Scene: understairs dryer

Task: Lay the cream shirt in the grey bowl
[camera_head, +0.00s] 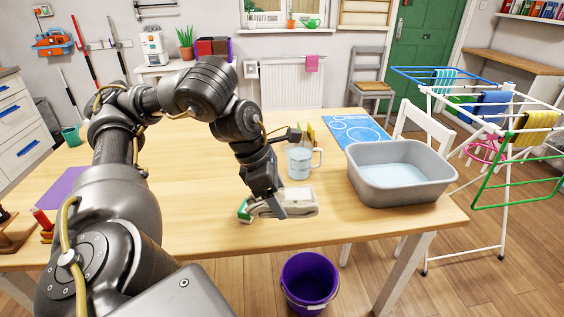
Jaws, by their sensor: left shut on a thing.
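The cream shirt (298,201) is a small folded bundle near the front middle of the table. My left gripper (264,208) points down and is shut on its left part, with the fingers hiding some of it. I cannot tell whether the shirt touches the table or hangs just above it. The grey bowl (366,185) is a wide, deep tub at the table's right end, to the right of the shirt and apart from it. Its pale blue inside shows no cloth. My right gripper is not in view.
A clear mug (299,163) stands behind the shirt, left of the bowl. A blue mat (352,130) lies behind the bowl. A purple bucket (309,283) stands on the floor in front of the table (215,230). A drying rack (490,130) stands at the right.

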